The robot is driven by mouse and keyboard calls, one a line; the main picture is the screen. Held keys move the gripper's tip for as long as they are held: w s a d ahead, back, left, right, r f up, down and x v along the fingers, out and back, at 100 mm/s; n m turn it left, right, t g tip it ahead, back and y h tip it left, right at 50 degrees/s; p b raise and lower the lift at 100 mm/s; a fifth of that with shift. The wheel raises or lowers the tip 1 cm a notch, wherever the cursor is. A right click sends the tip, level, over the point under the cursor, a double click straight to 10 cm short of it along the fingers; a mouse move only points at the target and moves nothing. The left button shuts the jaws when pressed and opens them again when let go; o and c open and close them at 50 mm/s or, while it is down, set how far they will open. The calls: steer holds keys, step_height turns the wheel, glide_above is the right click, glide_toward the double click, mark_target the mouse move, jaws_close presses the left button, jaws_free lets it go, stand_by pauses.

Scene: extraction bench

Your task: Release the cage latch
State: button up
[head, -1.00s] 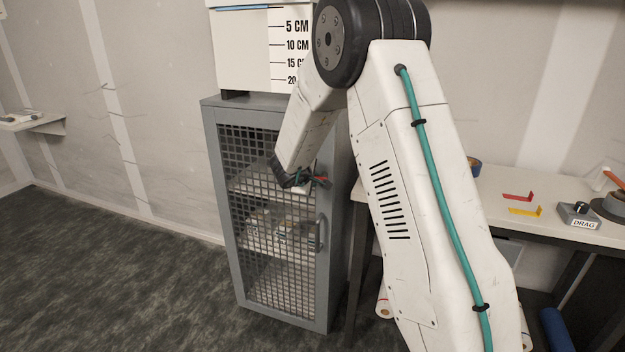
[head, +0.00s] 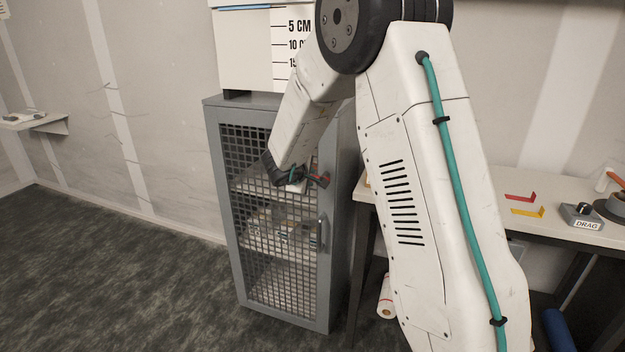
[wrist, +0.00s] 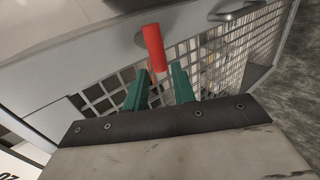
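The cage (head: 340,200) is a grey cabinet with a mesh door, standing left of my arm in the head view. Its latch has a red handle (wrist: 154,47), seen in the wrist view against the pale door frame, and a small red piece of it shows in the head view (head: 323,180). My gripper (wrist: 157,75) has two green fingers spread apart in front of the mesh. The lower end of the red handle lies at the gap between the fingertips. I cannot tell whether either finger touches it. In the head view my wrist partly hides the gripper.
A grey door handle (head: 321,234) stands below the latch. A white box with a centimetre scale (head: 240,45) sits on top of the cage. A bench (head: 490,195) with a DRAG block (head: 580,216) stands at right. The floor at left is clear.

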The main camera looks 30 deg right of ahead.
steer(key=v, duration=0.3)
stand_by(0.5)
